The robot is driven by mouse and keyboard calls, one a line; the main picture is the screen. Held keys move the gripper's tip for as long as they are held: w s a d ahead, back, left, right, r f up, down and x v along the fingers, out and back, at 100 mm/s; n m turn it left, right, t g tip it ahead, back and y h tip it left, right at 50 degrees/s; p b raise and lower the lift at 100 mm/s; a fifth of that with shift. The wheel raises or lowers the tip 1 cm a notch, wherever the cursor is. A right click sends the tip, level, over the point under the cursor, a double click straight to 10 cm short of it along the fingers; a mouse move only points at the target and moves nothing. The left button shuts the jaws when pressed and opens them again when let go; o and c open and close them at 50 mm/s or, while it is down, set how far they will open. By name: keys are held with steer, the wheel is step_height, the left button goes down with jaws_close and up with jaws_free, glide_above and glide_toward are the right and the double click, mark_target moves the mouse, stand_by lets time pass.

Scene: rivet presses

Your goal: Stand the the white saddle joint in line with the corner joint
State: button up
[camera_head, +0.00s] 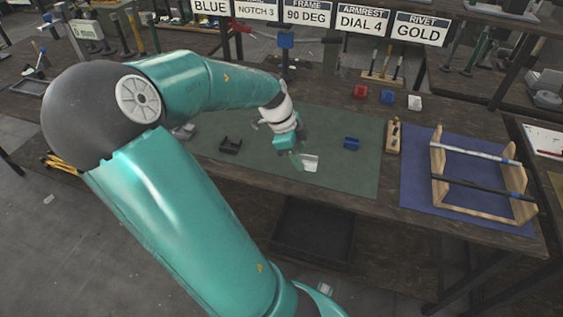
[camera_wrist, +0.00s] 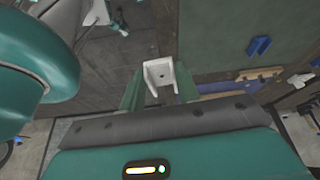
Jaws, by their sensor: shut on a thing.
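The white saddle joint (camera_head: 310,164) is a small U-shaped piece at the tip of my gripper (camera_head: 299,159), over the green mat. In the wrist view the joint (camera_wrist: 160,76) sits between the two green fingers of my gripper (camera_wrist: 160,90), with its open side facing away from the palm. The fingers are shut on it. I cannot tell whether it touches the mat. A blue joint (camera_head: 351,143) lies on the mat to the right, and a black joint (camera_head: 230,145) lies to the left. I cannot tell which piece is the corner joint.
The green mat (camera_head: 345,175) has free room around the joints. Red (camera_head: 360,91), blue (camera_head: 387,97) and white (camera_head: 415,102) pieces stand behind it. A wooden frame with bars (camera_head: 475,185) stands on a blue mat (camera_head: 415,185) at right. Signs (camera_head: 306,14) hang at the back.

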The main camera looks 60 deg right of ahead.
steer(key=shift+s+a, duration=0.2)
steer(key=w, duration=0.1)
glide_above(287, 161)
steer(key=shift+m, duration=0.3)
steer(key=f, duration=0.9)
steer(key=shift+s+a, duration=0.3)
steer(key=shift+s, duration=0.05)
steer(key=shift+w+d+f, duration=0.1)
steer(key=shift+d+f, duration=0.05)
steer(key=shift+f, duration=0.85)
steer(key=shift+w+d+f, duration=0.1)
steer(key=shift+d+f, duration=0.05)
steer(key=shift+f, duration=0.85)
steer(key=shift+f, duration=0.1)
steer(key=o, duration=1)
steer(key=shift+c, duration=0.2)
